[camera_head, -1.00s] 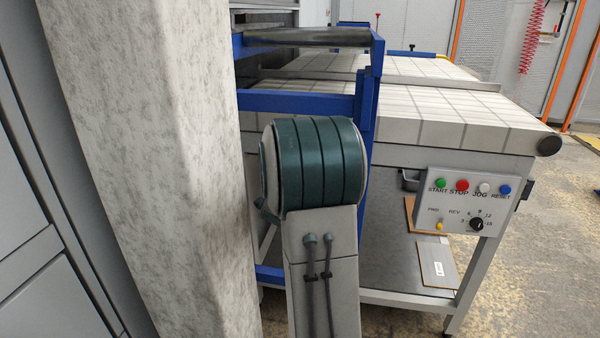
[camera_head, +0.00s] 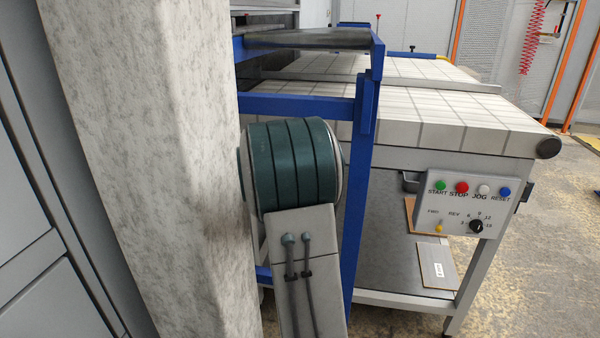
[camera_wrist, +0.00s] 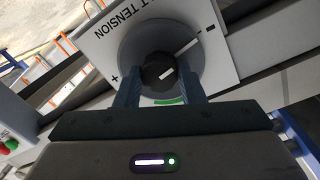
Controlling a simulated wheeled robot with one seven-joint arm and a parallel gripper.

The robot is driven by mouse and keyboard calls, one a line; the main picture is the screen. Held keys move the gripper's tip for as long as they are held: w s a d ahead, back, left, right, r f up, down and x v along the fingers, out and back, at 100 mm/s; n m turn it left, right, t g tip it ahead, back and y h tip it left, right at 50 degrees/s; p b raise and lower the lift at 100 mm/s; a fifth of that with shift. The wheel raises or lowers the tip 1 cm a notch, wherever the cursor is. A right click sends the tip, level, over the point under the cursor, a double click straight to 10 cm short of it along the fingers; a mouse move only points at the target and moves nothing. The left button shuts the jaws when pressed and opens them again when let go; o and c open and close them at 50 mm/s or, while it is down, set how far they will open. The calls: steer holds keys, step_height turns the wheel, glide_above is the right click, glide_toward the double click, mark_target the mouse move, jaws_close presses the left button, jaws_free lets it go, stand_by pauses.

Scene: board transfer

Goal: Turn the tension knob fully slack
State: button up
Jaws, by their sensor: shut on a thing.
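The tension knob (camera_wrist: 156,68) is dark and round with a white pointer mark, and sits in the middle of a grey round dial (camera_wrist: 130,44) in the wrist view. The dial is on a white plate (camera_wrist: 95,48) lettered "TENSION", seen upside down. A plus sign is at the left of the dial and a minus sign at the upper right. A green arc shows at the picture's lower side of the dial. My gripper (camera_wrist: 160,76) has one finger on each side of the knob and is shut on it. The head view does not show the knob or gripper.
A control panel (camera_head: 462,206) with coloured buttons and a small dial hangs on the white tiled table (camera_head: 450,115) in the head view. A blue frame (camera_head: 362,180) stands close behind my arm. A pale mottled column fills the left.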

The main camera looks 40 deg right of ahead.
steer(key=o, duration=1)
steer(key=p+v, duration=0.1)
steer(key=v, duration=0.6)
steer(key=shift+s+a+p, duration=0.2)
steer(key=shift+p, duration=0.1)
steer(key=shift+r, duration=0.1)
